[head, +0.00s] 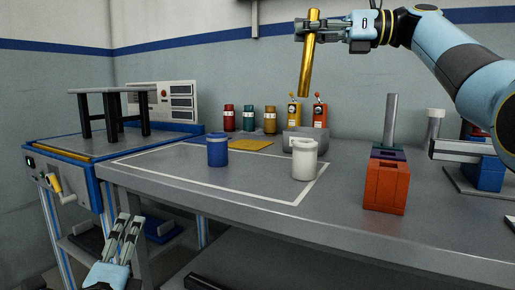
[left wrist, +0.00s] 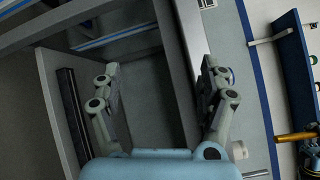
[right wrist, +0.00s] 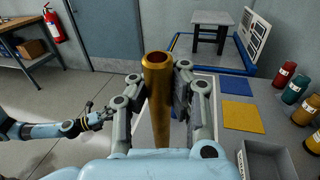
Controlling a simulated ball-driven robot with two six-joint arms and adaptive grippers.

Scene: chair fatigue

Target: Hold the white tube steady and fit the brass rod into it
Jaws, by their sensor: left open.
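The brass rod (head: 306,70) is a gold cylinder held nearly upright, slightly tilted, high above the workbench. My right gripper (head: 307,30) is shut on its upper part. In the right wrist view the rod (right wrist: 158,95) stands between the fingers of my right gripper (right wrist: 158,90), and its top end looks hollow. The white tube (head: 305,160) stands upright on the bench, below the rod and apart from it. My left gripper (head: 128,228) is open and empty, low in front of the bench. In the left wrist view its fingers (left wrist: 160,70) are spread with nothing between them.
A blue cup (head: 217,150) stands left of the tube inside a white outline. A grey bin (head: 300,134) is just behind the tube. Bottles, a yellow mat (head: 251,144) and a stool (head: 112,103) are farther back.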

